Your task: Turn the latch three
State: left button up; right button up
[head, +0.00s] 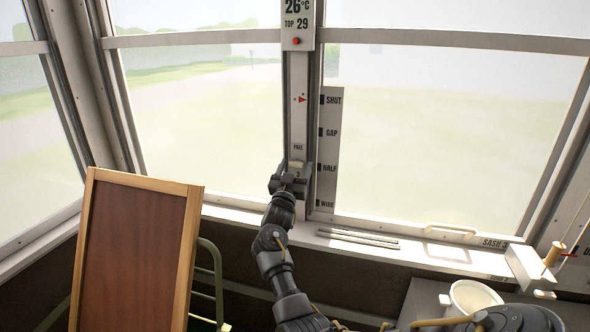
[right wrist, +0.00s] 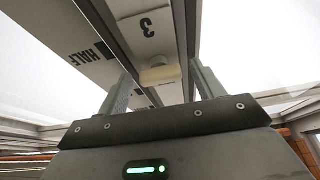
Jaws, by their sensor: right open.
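The latch knob (head: 296,164), small and cream, sits low on the grey upright post between the two big windows, below a small label reading "FREE". In the right wrist view the knob (right wrist: 160,75) is on a pale plate marked "3" (right wrist: 147,27). My right gripper (head: 289,183) is at the post, just below and in front of the knob. In the right wrist view its open fingers (right wrist: 160,82) stand to either side of the knob, with gaps on both sides. I cannot tell how deep the knob sits between them. My left gripper is not in view.
A scale plate (head: 329,150) reading SHUT, GAP, HALF, WIDE stands right of the post. A red pointer (head: 301,100) and a temperature sign (head: 297,22) are above. A framed brown board (head: 135,255) leans at left. The sill (head: 400,250) holds thin rods; a white pot (head: 472,297) stands lower right.

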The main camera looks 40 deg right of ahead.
jog(key=shift+f, duration=0.1)
jog(key=b+v, duration=0.2)
jog(key=v, duration=0.8)
jog(key=shift+s+a+b, duration=0.3)
jog(key=shift+f, duration=0.1)
